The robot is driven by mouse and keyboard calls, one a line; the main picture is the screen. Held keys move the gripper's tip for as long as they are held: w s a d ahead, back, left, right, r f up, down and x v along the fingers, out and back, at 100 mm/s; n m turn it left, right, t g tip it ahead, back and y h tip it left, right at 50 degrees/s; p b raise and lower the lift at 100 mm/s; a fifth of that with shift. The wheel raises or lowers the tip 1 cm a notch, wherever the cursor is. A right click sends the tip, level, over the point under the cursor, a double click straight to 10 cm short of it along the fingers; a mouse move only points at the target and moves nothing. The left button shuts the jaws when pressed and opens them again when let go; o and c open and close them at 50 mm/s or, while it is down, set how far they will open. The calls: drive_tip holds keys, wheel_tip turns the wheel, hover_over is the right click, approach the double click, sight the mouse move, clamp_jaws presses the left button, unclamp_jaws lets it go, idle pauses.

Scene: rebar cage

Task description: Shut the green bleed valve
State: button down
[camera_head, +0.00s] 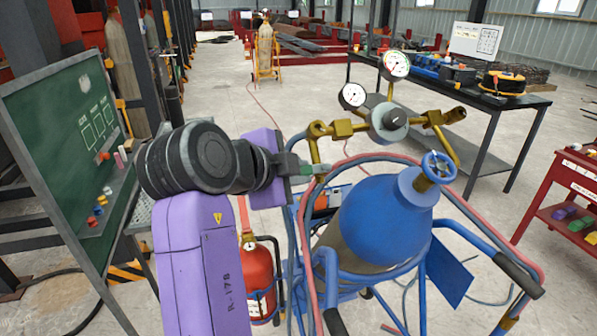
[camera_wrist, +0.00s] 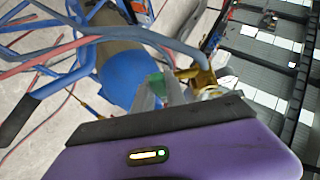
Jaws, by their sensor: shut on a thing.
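The green bleed valve (camera_head: 306,168) shows as a small green piece below the left brass fitting (camera_head: 318,130) of the gauge manifold. In the wrist view the green piece (camera_wrist: 156,84) sits between my grey fingers, beside a brass fitting (camera_wrist: 197,78). My gripper (camera_head: 297,166) reaches it from the left and is shut on it. The fingers hide most of the valve, so I cannot tell its handle angle. The manifold has a grey regulator body (camera_head: 388,122) and two round gauges, one (camera_head: 352,95) lower than the other (camera_head: 396,64).
A blue cylinder (camera_head: 385,222) with a blue handwheel (camera_head: 439,167) stands in a blue cart, with red and blue hoses looping around it. A red extinguisher (camera_head: 257,280) is below my arm. A green board (camera_head: 62,130) stands left, a dark table (camera_head: 470,95) behind right.

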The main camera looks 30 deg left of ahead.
drive_tip(key=c, duration=1.4)
unclamp_jaws()
drive_tip(key=shift+o, duration=0.2)
drive_tip(key=v, duration=0.7)
drive_tip(key=shift+s+r+b, duration=0.2)
drive_tip(key=shift+s+b, duration=0.1)
drive_tip(key=shift+b, duration=0.15)
